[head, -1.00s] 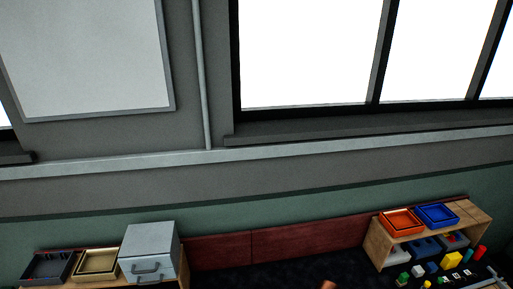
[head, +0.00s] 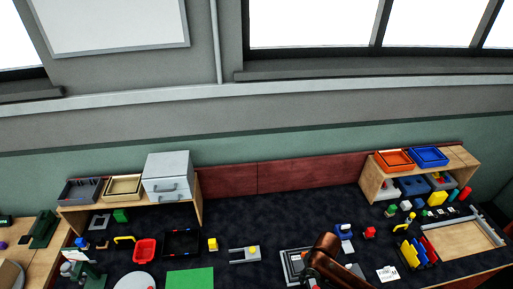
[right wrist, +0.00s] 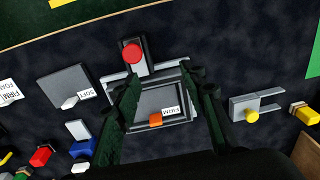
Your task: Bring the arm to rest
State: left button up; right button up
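My right arm (head: 326,247), copper-brown, shows at the bottom centre in the head view. My right gripper (right wrist: 160,76) shows in the right wrist view with its two dark green fingers spread apart and nothing held between them. Beneath and between the fingers is a grey device (right wrist: 158,97) with a "FIRM" label and an orange tab; whether the fingers touch it cannot be told. A red round button (right wrist: 132,53) on a grey block lies just beyond the fingertips. I see no left gripper in the head view.
A grey bracket with a yellow knob (right wrist: 252,116) and a "SOFT" device (right wrist: 72,84) flank the gripper. An orange tray (head: 393,162) and blue tray (head: 429,157) top the right shelf. A grey drawer box (head: 167,177) stands left.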

jog(key=s+a+t+y, duration=0.1)
jog(key=s+t+y, duration=0.1)
jog(key=s, duration=0.5)
jog(key=s+d+m+t+h, duration=0.15)
jog(key=s+d+h, duration=0.25)
jog(key=s+d, duration=1.1)
notch_tip(320, 180, down, 36)
jog(key=s+a+r+g+y+b, duration=0.1)
jog(key=g+b, duration=0.1)
jog(key=b, duration=0.3)
pick_arm(q)
notch_tip(320, 180, down, 10)
jog(key=s+b, duration=0.1)
jog(key=b, duration=0.3)
jog(key=shift+s+r, duration=0.2)
jog(key=shift+s, duration=0.15)
pick_arm(e)
jog(key=s+f, duration=1.9)
jog(key=f, duration=0.2)
jog(key=shift+n+g, duration=0.35)
jog(key=shift+n, duration=0.1)
